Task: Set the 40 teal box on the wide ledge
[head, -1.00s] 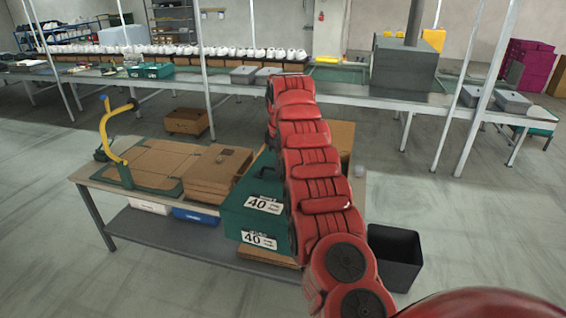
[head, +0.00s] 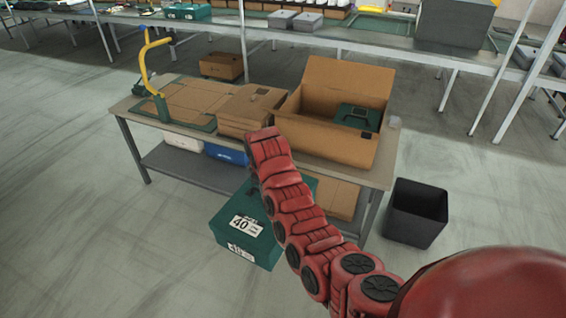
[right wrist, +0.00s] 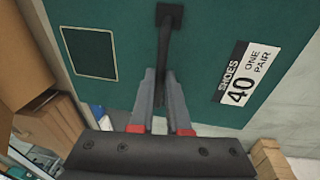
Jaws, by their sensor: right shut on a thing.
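The teal box (head: 226,212) marked 40 hangs in front of the table's front edge in the head view, tilted, partly hidden by my right arm. It fills much of the right wrist view (right wrist: 215,25), with its white label at the right. My right gripper (right wrist: 164,75) is shut on the black handle of this box; the arm hides the gripper in the head view. My left gripper is in neither view. A packing table has a wooden top (head: 375,178) and a grey lower shelf (head: 180,168); I cannot tell which surface is called the wide ledge.
On the table stand an open carton (head: 320,125) with a teal item (head: 357,117) inside, flat cardboard (head: 190,95) and a yellow-armed stand (head: 145,75). A black bin (head: 418,212) stands at the right. Floor at the left is clear. A long line (head: 370,45) crosses behind.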

